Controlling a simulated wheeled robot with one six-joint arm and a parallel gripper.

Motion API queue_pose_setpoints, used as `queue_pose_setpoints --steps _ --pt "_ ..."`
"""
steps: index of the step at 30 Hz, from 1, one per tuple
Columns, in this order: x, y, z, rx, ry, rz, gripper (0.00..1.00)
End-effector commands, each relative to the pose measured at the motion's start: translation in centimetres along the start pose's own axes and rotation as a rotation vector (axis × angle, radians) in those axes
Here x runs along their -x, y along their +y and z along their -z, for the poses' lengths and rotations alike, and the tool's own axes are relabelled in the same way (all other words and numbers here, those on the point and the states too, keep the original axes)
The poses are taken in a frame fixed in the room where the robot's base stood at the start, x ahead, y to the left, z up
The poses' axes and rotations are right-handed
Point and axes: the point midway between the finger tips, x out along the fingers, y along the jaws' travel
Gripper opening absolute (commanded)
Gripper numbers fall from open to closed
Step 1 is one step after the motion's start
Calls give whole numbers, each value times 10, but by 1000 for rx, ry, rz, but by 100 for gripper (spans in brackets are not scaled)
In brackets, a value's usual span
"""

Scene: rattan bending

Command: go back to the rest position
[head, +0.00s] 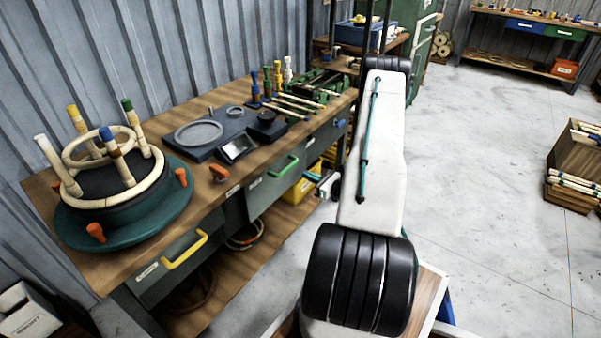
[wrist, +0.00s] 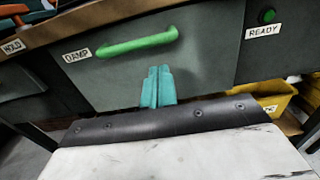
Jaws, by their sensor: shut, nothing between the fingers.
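My gripper (wrist: 157,70) shows in the wrist view as two teal fingers side by side, touching, shut and empty. The fingers point at the grey front of a drawer labelled DAMP (wrist: 105,75), below its green handle (wrist: 137,41). I cannot tell whether they touch the front. In the head view my arm reaches away from me along the right side of the workbench (head: 207,194). The gripper's fingers are not clear in that view. The DAMP drawer also shows in the head view with its green handle (head: 283,167).
On the bench stand a round teal jig (head: 125,222) with rattan rings and coloured posts, a dark tray (head: 215,140), and several tools. A drawer with a yellow handle (head: 185,250) is nearer. A yellow bin (head: 301,190) sits under the bench.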

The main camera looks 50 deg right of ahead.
Motion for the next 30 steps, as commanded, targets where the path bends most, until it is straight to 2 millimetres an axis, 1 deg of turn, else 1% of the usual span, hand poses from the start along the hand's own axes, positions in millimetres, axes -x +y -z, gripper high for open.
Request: queue_pose_setpoints --steps 1,3,6,9,12,19,21,23,26,28,30 --pt "13 -2 0 -1 1 6 0" --pt "26 -2 0 0 1 6 0" --pt "40 -1 0 -1 0 4 0" --pt "48 0 0 -2 0 2 0" --pt "51 0 0 -1 0 1 0" --pt "51 1 1 -1 3 -1 0" --pt "51 5 3 -2 13 -21 0" --pt "52 15 6 -7 24 -58 0" --pt "56 45 9 -23 52 -160 0" --pt "59 65 -4 -6 70 -261 0" --pt "56 87 -24 30 86 -382 0"
